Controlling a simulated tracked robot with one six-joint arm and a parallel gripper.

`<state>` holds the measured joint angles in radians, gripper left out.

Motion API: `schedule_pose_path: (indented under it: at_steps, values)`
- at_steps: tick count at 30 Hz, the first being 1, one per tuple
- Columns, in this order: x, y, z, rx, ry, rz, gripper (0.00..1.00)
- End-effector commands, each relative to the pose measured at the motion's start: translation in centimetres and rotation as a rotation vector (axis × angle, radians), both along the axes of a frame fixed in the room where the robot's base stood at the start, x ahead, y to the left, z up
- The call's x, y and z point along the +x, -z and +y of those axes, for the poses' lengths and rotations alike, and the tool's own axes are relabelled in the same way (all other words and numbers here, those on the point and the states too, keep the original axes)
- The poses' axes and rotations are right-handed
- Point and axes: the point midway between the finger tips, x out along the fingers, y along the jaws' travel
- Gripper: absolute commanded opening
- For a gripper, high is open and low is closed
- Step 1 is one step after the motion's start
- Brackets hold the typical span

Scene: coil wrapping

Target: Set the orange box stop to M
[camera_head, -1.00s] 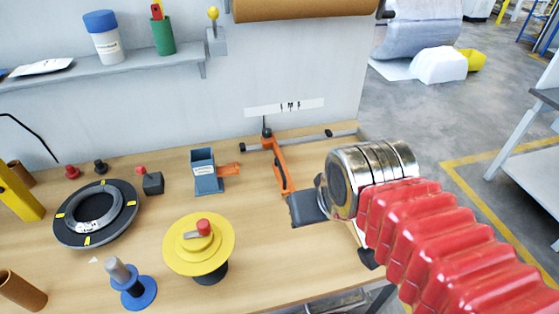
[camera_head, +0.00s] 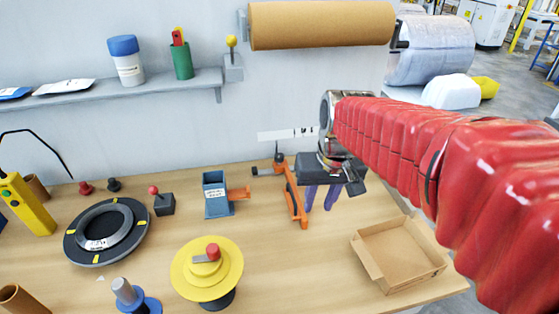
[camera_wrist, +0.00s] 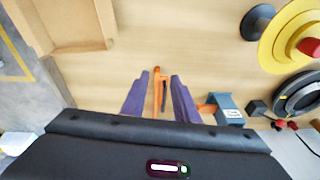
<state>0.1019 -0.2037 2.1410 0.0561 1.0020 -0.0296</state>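The orange box stop (camera_head: 293,197) is a long, narrow orange bar on the bench with a dark knob at its wall end. In the head view it stands just left of my gripper (camera_head: 321,203). A white label strip (camera_head: 272,136) with small letters is on the wall behind; its right part is hidden by my arm. In the wrist view, the purple fingers of my gripper (camera_wrist: 160,75) are apart, with the orange box stop (camera_wrist: 157,92) showing between them. My gripper points down and holds nothing; I cannot tell whether it touches the stop.
An open cardboard box (camera_head: 398,252) lies at the bench's right front. A blue-grey dispenser (camera_head: 216,196) stands left of the stop. A yellow spool (camera_head: 207,270) and a black ring (camera_head: 105,232) lie further left. A brown paper roll (camera_head: 320,25) hangs above.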

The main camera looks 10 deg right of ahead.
Motion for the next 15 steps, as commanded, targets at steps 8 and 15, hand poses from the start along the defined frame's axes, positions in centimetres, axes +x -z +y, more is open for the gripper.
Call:
schedule_pose_path:
  at_steps: [8,15]
  values:
    - [4.4,0.3,-0.8,0.033,0.006,0.068,0.27]
    - [8.2,0.5,-1.5,0.066,0.000,0.119,0.27]
